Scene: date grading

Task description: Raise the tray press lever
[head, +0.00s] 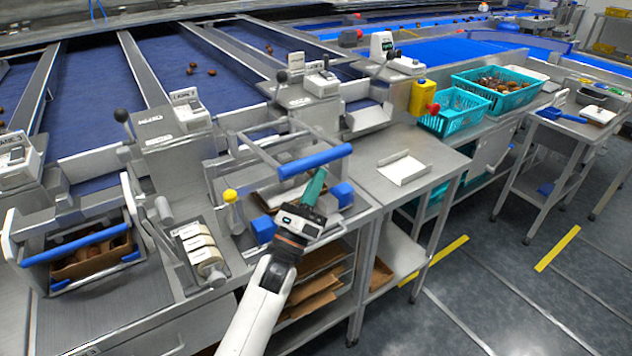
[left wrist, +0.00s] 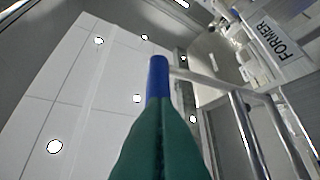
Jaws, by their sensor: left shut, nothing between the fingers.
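The tray press lever is a grey metal frame with a blue crossbar handle (head: 315,162), standing out above the middle press station. My left gripper (head: 318,176), with green fingers, is shut and empty. Its fingertips are just below the blue handle in the head view, at or very near it; I cannot tell whether they touch. In the left wrist view the shut fingers (left wrist: 160,115) point up at the blue handle (left wrist: 158,76), which joins a metal arm on its right. The press bed under the lever is partly hidden by my gripper. My right gripper is not in view.
A second press with a lower blue handle (head: 82,243) stands at left over a box of dates. A yellow-topped knob (head: 230,196) and label rolls (head: 200,248) are left of my arm. A pale tray (head: 404,168) lies on the right side table. Teal crates (head: 452,122) stand farther right.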

